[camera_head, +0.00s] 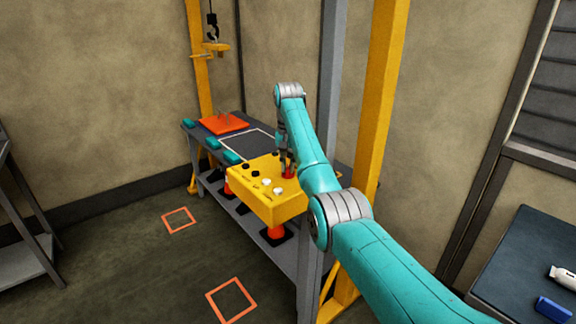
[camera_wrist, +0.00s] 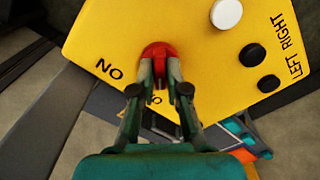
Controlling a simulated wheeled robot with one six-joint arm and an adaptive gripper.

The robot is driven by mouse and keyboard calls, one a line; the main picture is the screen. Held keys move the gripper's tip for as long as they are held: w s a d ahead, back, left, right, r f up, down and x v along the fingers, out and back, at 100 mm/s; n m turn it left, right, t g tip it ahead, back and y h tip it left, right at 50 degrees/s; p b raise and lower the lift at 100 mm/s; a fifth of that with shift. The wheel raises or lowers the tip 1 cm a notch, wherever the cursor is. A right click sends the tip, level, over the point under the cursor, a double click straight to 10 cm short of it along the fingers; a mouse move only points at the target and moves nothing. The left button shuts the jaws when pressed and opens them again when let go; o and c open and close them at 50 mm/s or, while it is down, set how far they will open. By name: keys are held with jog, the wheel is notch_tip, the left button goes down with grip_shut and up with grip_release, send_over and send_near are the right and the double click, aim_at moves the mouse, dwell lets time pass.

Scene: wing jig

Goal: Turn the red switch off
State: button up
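The red switch (camera_wrist: 160,52) is a round red knob on the sloping yellow control box (camera_wrist: 215,70). In the wrist view my gripper (camera_wrist: 160,72) reaches the switch, with one fingertip on each side of its raised middle. The fingers look closed on it, though they cover its lower part. An upside-down "ON" label lies left of the switch, and another label below it is mostly hidden by the fingers. In the head view the red switch (camera_head: 289,172) shows just below my gripper (camera_head: 287,163), at the box's right end.
A white button (camera_wrist: 227,13) and black buttons (camera_wrist: 252,55) marked LEFT and RIGHT sit beside the switch. The box is on a grey workbench (camera_head: 201,131) with an orange plate (camera_head: 223,123). Yellow posts (camera_head: 378,110) stand close to my arm.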

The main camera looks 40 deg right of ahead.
jog(key=o, duration=0.3)
